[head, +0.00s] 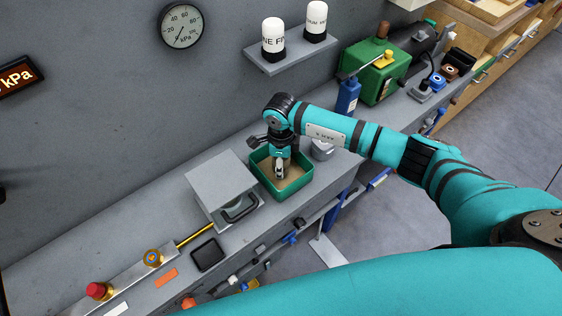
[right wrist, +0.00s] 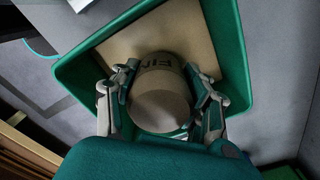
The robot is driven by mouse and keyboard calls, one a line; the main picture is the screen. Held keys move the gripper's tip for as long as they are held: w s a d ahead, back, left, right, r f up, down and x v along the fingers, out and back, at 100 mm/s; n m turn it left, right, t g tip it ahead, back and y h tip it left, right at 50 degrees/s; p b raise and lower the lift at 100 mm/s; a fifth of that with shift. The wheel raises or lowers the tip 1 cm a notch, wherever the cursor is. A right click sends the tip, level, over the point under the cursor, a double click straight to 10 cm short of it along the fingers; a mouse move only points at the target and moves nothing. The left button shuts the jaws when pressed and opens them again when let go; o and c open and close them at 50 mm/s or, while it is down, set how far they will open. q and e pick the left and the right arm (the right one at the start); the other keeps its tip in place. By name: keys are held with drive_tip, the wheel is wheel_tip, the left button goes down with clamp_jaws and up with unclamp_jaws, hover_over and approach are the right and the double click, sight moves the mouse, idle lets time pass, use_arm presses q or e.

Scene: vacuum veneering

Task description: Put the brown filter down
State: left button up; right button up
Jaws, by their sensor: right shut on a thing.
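The brown filter (right wrist: 160,98) is a short tan-brown cylinder with dark lettering, partly cut off from view. In the right wrist view it sits between the two fingers of my right gripper (right wrist: 160,112), which is shut on it. The gripper is inside a green tray (right wrist: 238,60) with a tan floor; I cannot tell whether the filter touches that floor. In the head view my right gripper (head: 279,172) points down into the green tray (head: 296,190), and the filter is mostly hidden by it. My left gripper is not in view.
A grey box (head: 220,178) with a black handle stands just left of the tray. A round grey metal part (head: 322,150) is close on its right. A blue bottle (head: 348,97) and green pump (head: 376,78) stand further right. A black pad (head: 207,254) lies front left.

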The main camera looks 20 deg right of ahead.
drive_tip(key=shift+f+b, duration=0.4)
drive_tip(key=shift+b, duration=0.1)
drive_tip(key=o, duration=1)
drive_tip(key=shift+o, duration=1.4)
drive_tip(key=shift+r, duration=0.2)
drive_tip(key=shift+r+p, duration=0.35)
drive_tip(key=shift+p, duration=0.25)
drive_tip(key=shift+w+r, duration=0.1)
drive_tip(key=shift+r, duration=0.25)
wheel_tip(320, 180, up, 10)
drive_tip(key=shift+f+b, duration=0.1)
drive_tip(key=shift+b, duration=0.8)
drive_tip(key=shift+r, duration=0.65)
